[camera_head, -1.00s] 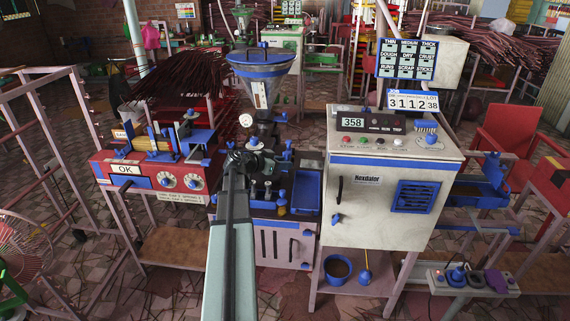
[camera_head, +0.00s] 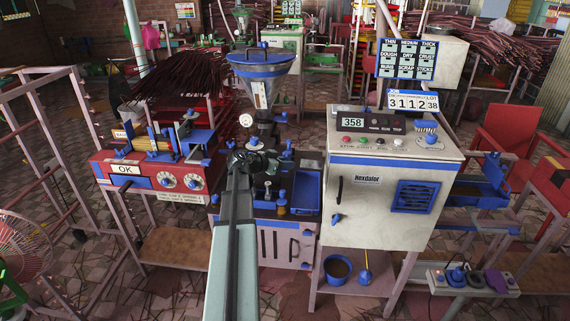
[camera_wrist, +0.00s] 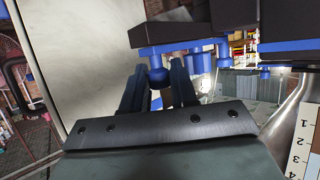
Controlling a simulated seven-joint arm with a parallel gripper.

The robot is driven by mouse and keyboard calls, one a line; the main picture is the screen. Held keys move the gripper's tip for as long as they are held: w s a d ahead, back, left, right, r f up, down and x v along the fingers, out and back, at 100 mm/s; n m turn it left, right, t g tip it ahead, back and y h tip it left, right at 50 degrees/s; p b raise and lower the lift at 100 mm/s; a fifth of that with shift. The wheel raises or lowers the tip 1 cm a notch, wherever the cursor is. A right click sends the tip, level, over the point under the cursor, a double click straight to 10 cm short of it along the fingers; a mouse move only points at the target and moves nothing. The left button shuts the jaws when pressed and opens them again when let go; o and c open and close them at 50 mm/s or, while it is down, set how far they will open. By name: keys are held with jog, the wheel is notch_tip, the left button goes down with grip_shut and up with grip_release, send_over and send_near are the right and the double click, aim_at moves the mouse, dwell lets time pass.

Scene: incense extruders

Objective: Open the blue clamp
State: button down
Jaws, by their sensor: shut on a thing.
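The blue clamp shows in the wrist view as a round blue knob (camera_wrist: 157,77) below a blue bar (camera_wrist: 165,48) on a dark block. My gripper (camera_wrist: 156,88) has one finger on each side of the knob and is shut on it. In the head view my gripper (camera_head: 252,160) is at the extruder, below the blue-rimmed hopper (camera_head: 262,62). My arm and gripper hide much of the clamp there, and I cannot tell how far the clamp is turned.
A white control cabinet (camera_head: 385,200) stands close on the right. A red machine (camera_head: 150,175) with blue parts stands on the left. Small bottles and a blue tray (camera_head: 307,195) sit on the bench right of my gripper. A low cabinet (camera_head: 287,243) is below.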

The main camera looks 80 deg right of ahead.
jog(key=shift+a, duration=0.1)
jog(key=a, duration=0.3)
jog(key=shift+a, duration=0.2)
jog(key=shift+d, duration=0.1)
jog(key=c, duration=1.3)
grip_release()
jog(key=shift+o, duration=0.2)
jog(key=shift+w, duration=0.1)
jog(key=v, duration=1.3)
jog(key=shift+w+a+r, duration=0.2)
jog(key=shift+a, duration=0.05)
